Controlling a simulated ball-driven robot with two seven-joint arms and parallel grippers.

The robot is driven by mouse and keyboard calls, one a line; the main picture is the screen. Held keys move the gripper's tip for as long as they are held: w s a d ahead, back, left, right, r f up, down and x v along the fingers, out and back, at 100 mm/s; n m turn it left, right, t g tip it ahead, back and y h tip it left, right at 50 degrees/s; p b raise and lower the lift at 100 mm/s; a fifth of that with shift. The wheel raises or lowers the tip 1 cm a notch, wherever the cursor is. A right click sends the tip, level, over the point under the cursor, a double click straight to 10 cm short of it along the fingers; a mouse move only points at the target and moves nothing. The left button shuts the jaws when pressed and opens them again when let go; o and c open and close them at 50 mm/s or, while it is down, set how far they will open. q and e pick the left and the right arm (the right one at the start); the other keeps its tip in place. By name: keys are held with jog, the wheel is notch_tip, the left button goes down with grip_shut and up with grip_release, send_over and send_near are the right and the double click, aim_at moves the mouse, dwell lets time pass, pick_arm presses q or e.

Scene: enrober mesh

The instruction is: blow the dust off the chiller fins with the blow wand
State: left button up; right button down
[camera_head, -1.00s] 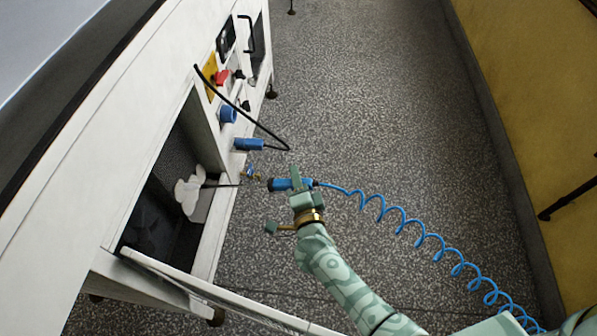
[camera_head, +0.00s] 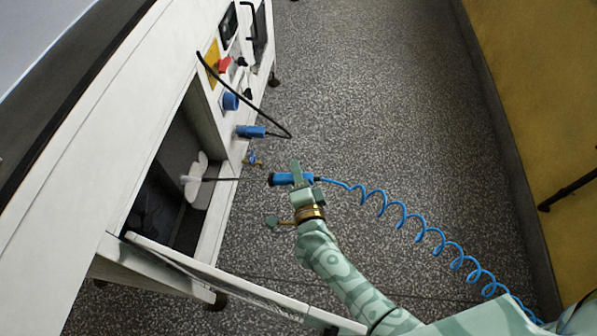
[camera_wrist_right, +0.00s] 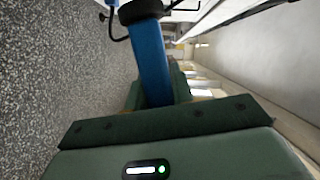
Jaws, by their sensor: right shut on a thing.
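The blow wand (camera_head: 283,179) has a blue handle and a thin dark tube that points left into the open bay of the white machine (camera_head: 120,165). A coiled blue hose trails from its back end. My right gripper (camera_head: 297,180) is shut on the handle. In the right wrist view the blue handle (camera_wrist_right: 150,55) stands between the jaws. The tube's end is at or near a white bladed, fan-like shape (camera_head: 198,170) in the bay; I cannot tell whether they touch. Dark surfaces show inside the bay, but I cannot make out separate fins or dust. My left gripper is not in view.
A panel (camera_head: 170,258) hangs open below the bay. A blue plug (camera_head: 250,131) with a black cable, a blue knob (camera_head: 230,101) and a red switch (camera_head: 225,66) are on the machine's side. The speckled floor (camera_head: 380,110) is clear up to the yellow wall (camera_head: 535,120).

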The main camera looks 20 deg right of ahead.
jog(key=shift+s+a, duration=0.2)
jog(key=shift+a, duration=0.1)
